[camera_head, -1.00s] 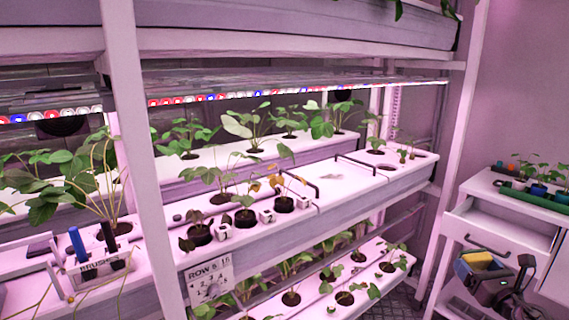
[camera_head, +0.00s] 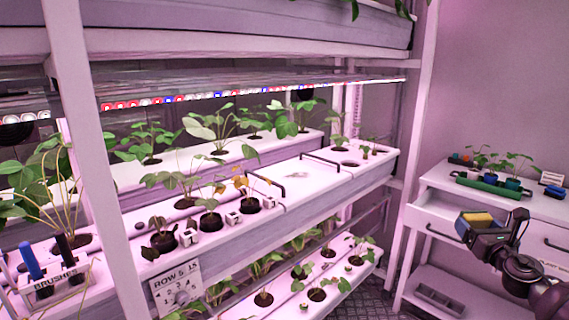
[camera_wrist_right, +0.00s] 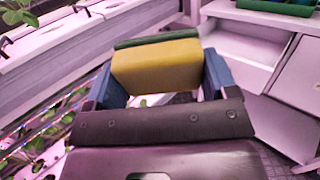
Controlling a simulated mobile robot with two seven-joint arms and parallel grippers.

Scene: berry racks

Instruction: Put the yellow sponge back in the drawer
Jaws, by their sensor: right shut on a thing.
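The yellow sponge (camera_head: 479,218) is held between the fingers of my right gripper (camera_head: 478,226), in front of the cabinet at the right. In the right wrist view, the sponge (camera_wrist_right: 157,68) shows a green layer along its far edge, and the blue fingers of my right gripper (camera_wrist_right: 160,75) press on both its sides. The upper left drawer (camera_head: 436,221) of the cabinet is pulled open. The sponge overlaps its right part in the head view; how far apart they are is hard to tell. The drawer (camera_wrist_right: 245,52) also shows to the right of the sponge in the wrist view. My left gripper is not in view.
A green tray with seedlings (camera_head: 490,184) and a small sign (camera_head: 551,179) stand on the cabinet top. A lower shelf (camera_head: 450,290) holds a dark tray. The plant rack (camera_head: 330,185) fills the left and middle, with a brush holder (camera_head: 55,280) at bottom left.

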